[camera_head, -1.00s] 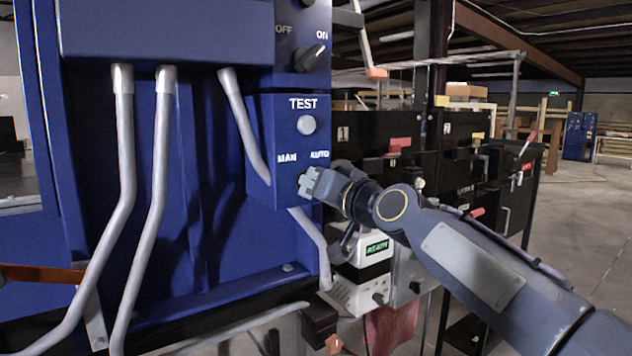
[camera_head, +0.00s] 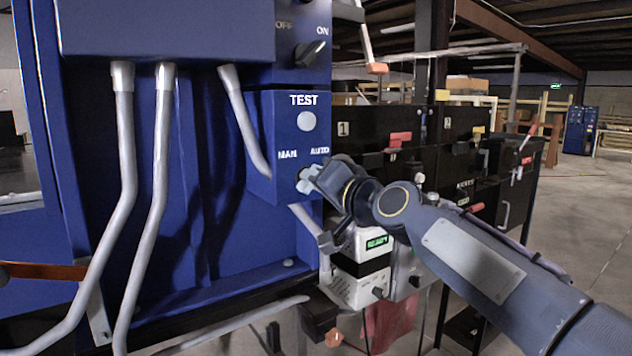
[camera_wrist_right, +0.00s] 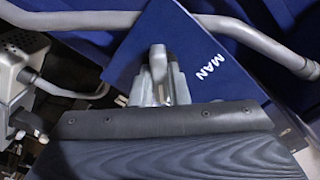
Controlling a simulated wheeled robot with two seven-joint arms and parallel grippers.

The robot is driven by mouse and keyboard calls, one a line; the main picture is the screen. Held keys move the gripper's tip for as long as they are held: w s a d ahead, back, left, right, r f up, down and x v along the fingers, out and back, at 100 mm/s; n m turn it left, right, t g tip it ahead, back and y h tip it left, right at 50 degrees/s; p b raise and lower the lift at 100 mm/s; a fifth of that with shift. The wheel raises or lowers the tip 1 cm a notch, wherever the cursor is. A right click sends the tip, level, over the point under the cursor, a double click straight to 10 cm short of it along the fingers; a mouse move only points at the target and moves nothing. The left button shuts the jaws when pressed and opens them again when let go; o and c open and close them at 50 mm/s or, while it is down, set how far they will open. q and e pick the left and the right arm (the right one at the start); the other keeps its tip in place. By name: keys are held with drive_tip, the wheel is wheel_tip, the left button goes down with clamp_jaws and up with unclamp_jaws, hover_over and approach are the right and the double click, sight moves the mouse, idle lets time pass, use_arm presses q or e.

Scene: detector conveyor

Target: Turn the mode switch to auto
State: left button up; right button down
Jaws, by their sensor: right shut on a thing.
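The mode switch sits low on the blue control box (camera_head: 285,125), under the MAN and AUTO labels. My right gripper (camera_head: 306,180) is at the switch and shut on its knob, which it mostly hides in the head view. In the right wrist view, the gripper's fingers (camera_wrist_right: 160,85) stand against the blue panel beside the MAN label (camera_wrist_right: 210,66). My left gripper is not in view.
A round TEST button (camera_head: 306,121) is above the switch, with a black OFF/ON knob (camera_head: 309,54) higher up. Grey conduits (camera_head: 155,200) run down the left. A white device with a green display (camera_head: 377,242) stands below right. Open floor lies at far right.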

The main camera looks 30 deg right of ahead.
drive_tip(key=c, duration=1.4)
unclamp_jaws()
drive_tip(key=s, duration=0.8)
drive_tip(key=shift+d+b, duration=0.3)
drive_tip(key=shift+d, duration=0.05)
drive_tip(key=shift+w, duration=0.1)
drive_tip(key=s+a+f+n+g+y, duration=0.15)
drive_tip(key=s+a+f+g, duration=0.25)
drive_tip(key=s+f, duration=0.55)
drive_tip(key=s+a+f+n+g, duration=0.3)
drive_tip(key=s+a+f+g, duration=0.1)
drive_tip(key=f, duration=1.1)
drive_tip(key=s+a+f+n+g+y, duration=0.15)
drive_tip(key=s+a+f+g, duration=0.25)
drive_tip(key=s+f, duration=0.55)
wheel_tip(320, 180, up, 12)
drive_tip(key=w+p, duration=0.2)
drive_tip(key=p, duration=1.3)
drive_tip(key=shift+n, duration=0.3)
